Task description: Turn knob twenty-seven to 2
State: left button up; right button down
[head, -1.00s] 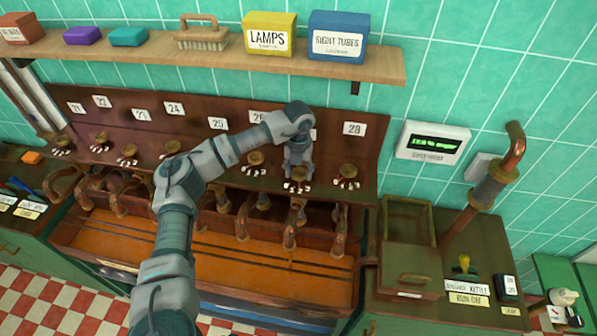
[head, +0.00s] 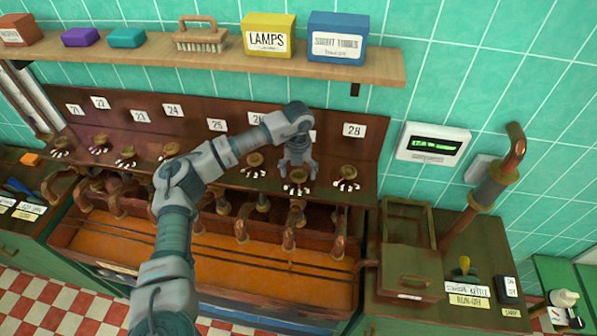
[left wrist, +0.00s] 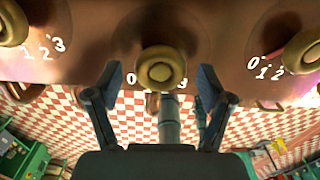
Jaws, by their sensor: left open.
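Knob twenty-seven (head: 297,176) is a round brass knob on the sloping dark copper panel, between the knobs near labels 26 and 28. Its own number plate is hidden behind my left arm. My left gripper (head: 298,165) is just above it. In the left wrist view the brass knob (left wrist: 161,69) sits between the two open fingers of the gripper (left wrist: 162,84), with a gap on both sides. White scale digits lie around the knob's base, but the knob and gripper hide most of them, so its setting cannot be read. My right gripper is not in view.
Knob 28 (head: 347,172) stands close on the right and knob 26 (head: 256,160) close on the left. A shelf (head: 200,62) with boxes runs above the panel. Bent copper pipes stand below it. A display (head: 433,143) hangs on the tiled wall.

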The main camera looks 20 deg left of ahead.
aim_at(298, 174)
pick_arm(q)
notch_tip(298, 174, up, 7)
jog(key=shift+r, duration=0.2)
dwell(0.3)
jog(key=shift+a, duration=0.1)
dwell(0.3)
